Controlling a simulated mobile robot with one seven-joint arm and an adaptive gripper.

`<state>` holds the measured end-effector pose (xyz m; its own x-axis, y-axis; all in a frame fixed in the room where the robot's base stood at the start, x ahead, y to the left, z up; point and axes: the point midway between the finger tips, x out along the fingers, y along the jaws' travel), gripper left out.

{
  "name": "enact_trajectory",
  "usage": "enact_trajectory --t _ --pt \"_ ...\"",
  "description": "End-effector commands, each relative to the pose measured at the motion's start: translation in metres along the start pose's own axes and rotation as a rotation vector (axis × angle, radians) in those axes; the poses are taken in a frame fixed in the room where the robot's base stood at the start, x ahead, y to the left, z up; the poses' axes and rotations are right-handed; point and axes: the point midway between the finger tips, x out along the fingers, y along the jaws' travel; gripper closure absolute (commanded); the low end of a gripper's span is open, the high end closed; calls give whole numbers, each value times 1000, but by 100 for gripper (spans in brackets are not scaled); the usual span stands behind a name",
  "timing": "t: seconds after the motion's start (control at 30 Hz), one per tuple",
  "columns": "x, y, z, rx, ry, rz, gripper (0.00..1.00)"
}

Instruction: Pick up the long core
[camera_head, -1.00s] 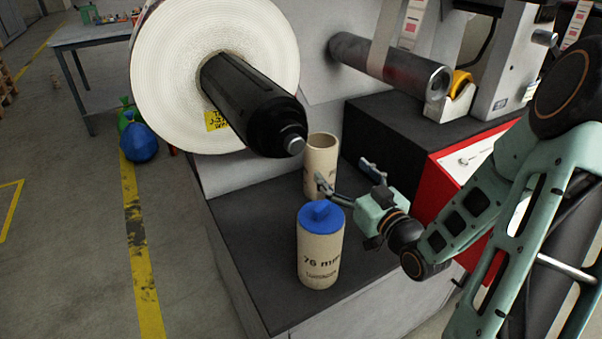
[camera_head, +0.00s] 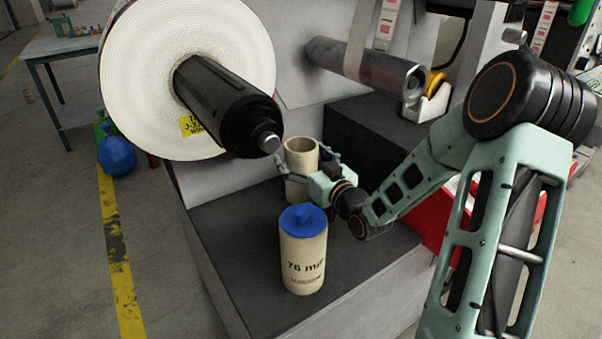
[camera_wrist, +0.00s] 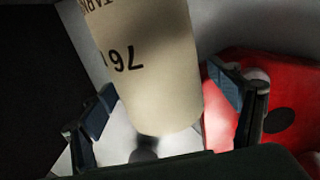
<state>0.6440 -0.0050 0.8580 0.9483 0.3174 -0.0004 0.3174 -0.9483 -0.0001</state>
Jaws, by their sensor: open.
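A tan cardboard core (camera_head: 299,160), open at the top, stands upright on the dark bench top toward the back. It also shows in the wrist view (camera_wrist: 150,60), with a printed "76" upside down in that picture. My gripper (camera_head: 303,168) is open, with one finger on each side of this core. In the wrist view my gripper (camera_wrist: 162,88) has the core between its pads, with a visible gap on the left; contact on the right cannot be told. A second tan core (camera_head: 303,262), marked "76 mm" and with a blue cap (camera_head: 303,218), stands nearer the front.
A large white label roll (camera_head: 140,90) on a black shaft (camera_head: 225,105) overhangs at the left. A metal roller (camera_head: 360,70) is behind at the right. A dark box with a red side (camera_head: 433,215) stands right of my gripper. The front right bench top is bare.

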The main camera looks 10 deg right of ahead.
Motion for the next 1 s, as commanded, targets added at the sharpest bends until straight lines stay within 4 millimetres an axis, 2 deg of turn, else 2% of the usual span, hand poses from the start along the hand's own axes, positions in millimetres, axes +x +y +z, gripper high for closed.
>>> enact_trajectory --t 0.1,0.7,1.0 --pt "0 0 0 0 0 0 19" --pt "0 0 -1 -1 2 0 83" --pt "0 0 -4 -1 2 0 83"
